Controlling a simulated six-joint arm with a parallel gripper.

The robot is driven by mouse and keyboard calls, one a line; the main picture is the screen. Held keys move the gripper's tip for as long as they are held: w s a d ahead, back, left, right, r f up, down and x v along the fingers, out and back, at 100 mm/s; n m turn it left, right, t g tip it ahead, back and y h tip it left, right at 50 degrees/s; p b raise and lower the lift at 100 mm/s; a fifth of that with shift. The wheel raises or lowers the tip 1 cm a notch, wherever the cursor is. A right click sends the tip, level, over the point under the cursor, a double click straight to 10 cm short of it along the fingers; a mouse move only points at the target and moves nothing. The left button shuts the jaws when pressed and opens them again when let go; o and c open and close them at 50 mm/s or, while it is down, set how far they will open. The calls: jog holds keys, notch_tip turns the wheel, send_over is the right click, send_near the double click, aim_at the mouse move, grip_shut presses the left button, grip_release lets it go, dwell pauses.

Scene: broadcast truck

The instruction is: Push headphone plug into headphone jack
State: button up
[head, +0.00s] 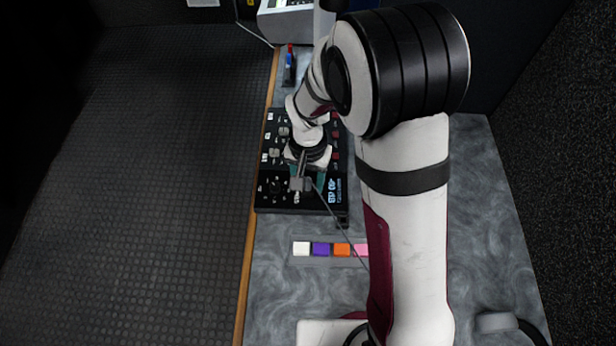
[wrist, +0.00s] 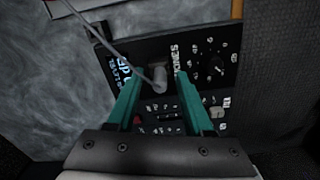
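The grey headphone plug (wrist: 160,76), with a thin grey cable (wrist: 105,42) trailing from it, is at the black control panel (wrist: 205,48), beside white lettering. My gripper (wrist: 158,78) has its two teal fingers on either side of the plug, with gaps showing, so it looks open. In the head view, my gripper (head: 307,177) is over the near part of the panel (head: 262,198), and the plug (head: 300,184) shows at its fingertips. The jack is hidden, and I cannot tell how far the plug is in.
The panel has knobs and red and white buttons. A strip of coloured keys (head: 321,249) lies nearer on the grey desk (head: 275,285). A dark holder with red and blue items (head: 290,66) stands beyond the panel.

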aim_at(308, 180)
notch_tip(308, 180, up, 16)
dwell(0.5)
jog(key=shift+f, duration=0.1)
jog(key=s+d+m+y, duration=0.1)
jog(key=s+d, duration=0.3)
jog(key=s, duration=0.6)
jog(key=s+d+m, duration=0.1)
jog(key=s+d, duration=0.3)
jog(key=s, duration=0.7)
jog(key=shift+m+y, duration=0.3)
jog(key=shift+y, duration=0.1)
